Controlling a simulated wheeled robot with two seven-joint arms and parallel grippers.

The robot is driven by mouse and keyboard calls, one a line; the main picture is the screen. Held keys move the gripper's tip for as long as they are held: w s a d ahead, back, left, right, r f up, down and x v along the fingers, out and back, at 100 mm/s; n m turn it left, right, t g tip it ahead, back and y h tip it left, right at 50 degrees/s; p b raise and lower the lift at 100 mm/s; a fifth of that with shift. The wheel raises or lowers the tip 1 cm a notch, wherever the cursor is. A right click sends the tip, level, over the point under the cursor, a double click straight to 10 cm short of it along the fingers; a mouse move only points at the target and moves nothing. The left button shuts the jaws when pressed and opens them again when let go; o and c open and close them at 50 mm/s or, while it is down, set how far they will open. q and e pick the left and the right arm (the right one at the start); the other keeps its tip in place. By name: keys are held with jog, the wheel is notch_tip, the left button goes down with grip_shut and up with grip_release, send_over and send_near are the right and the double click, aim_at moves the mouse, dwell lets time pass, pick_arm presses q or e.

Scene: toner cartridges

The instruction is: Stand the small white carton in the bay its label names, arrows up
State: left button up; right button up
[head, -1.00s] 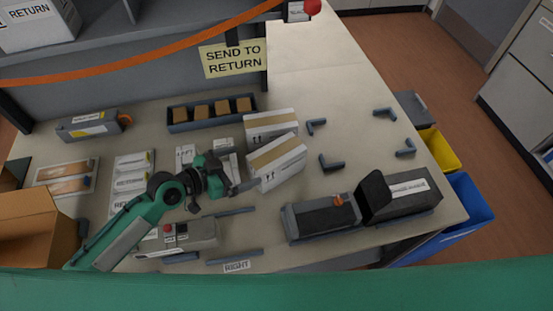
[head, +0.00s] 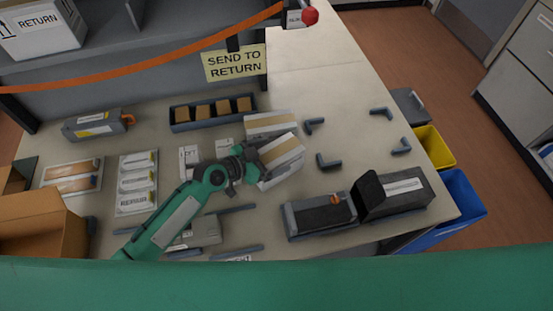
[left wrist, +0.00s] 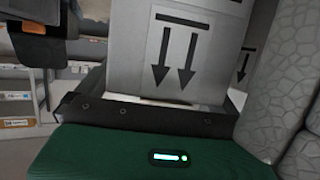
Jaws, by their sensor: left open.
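Two white cartons with brown tape stand in the middle of the table in the head view. The nearer carton (head: 284,152) is angled, and the other carton (head: 270,122) is just behind it. My left gripper (head: 258,164) is open at the left side of the nearer carton and partly hides it. In the left wrist view a carton face (left wrist: 185,50) with two black arrows, pointing down in that picture, is close in front of the gripper. I cannot tell whether the fingers touch it. The carton's label cannot be read. My right gripper is not in view.
Corner brackets (head: 328,162) mark an empty area right of the cartons. Grey bars (head: 236,252) lie at the front. A black-and-grey unit (head: 395,195) stands front right. A tray of brown blocks (head: 212,113) is behind. A yellow SEND TO RETURN sign (head: 235,63) hangs at the back.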

pick_arm(q)
jog(key=c, duration=1.9)
jog(key=shift+r, duration=0.1)
